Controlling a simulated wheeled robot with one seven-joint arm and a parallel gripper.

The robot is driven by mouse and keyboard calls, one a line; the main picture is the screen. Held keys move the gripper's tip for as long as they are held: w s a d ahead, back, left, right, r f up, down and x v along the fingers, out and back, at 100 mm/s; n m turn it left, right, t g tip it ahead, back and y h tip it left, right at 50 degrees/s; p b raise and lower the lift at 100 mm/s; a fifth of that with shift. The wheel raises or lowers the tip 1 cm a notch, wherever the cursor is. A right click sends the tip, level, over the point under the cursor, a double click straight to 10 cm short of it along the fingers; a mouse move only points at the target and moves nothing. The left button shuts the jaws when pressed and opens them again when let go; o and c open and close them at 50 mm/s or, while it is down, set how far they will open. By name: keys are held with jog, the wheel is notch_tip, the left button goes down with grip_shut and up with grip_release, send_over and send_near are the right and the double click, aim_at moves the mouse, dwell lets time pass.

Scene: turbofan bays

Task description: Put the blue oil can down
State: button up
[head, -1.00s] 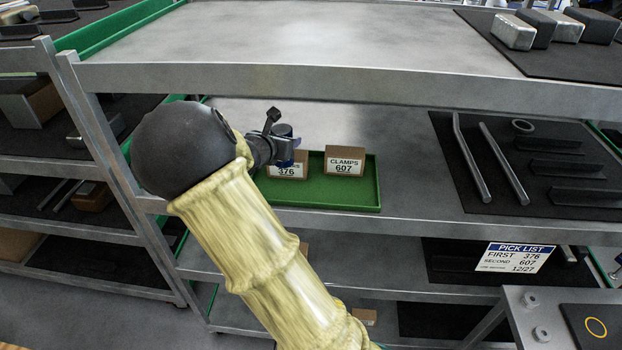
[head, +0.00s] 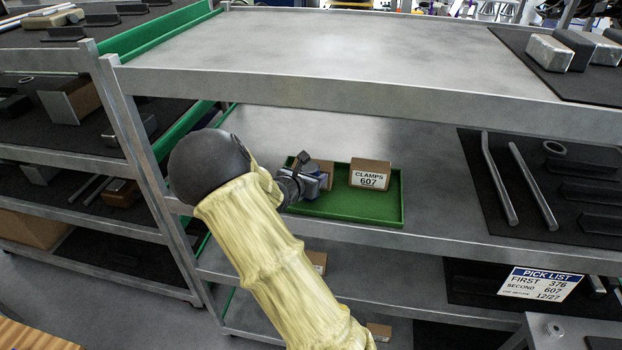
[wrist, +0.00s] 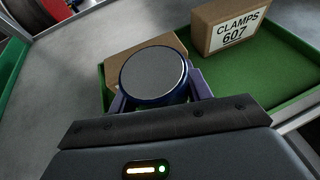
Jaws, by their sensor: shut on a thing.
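The blue oil can (wrist: 153,75) shows in the wrist view as a short blue cylinder with a flat grey top. It stands about upright between the jaws of my gripper (head: 312,186), which is shut on it. In the head view the gripper and can are at the left part of a green tray (head: 340,214) on the middle shelf. The tray also shows in the wrist view (wrist: 275,88). I cannot tell whether the can's base touches the tray, as its lower part is hidden.
A brown box (wrist: 138,50) sits close behind the can, its label hidden. A box labelled CLAMPS 607 (head: 370,175) stands at the tray's right, also in the wrist view (wrist: 230,28).

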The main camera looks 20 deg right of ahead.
jog(key=shift+f, duration=0.65)
jog(key=shift+f, duration=0.2)
jog(key=o, duration=1.1)
jog(key=shift+o, duration=0.2)
jog(key=shift+w, duration=0.1)
jog(key=shift+r, duration=0.15)
jog(key=b+v, duration=0.2)
jog(key=v, duration=1)
jog(key=shift+r, duration=0.1)
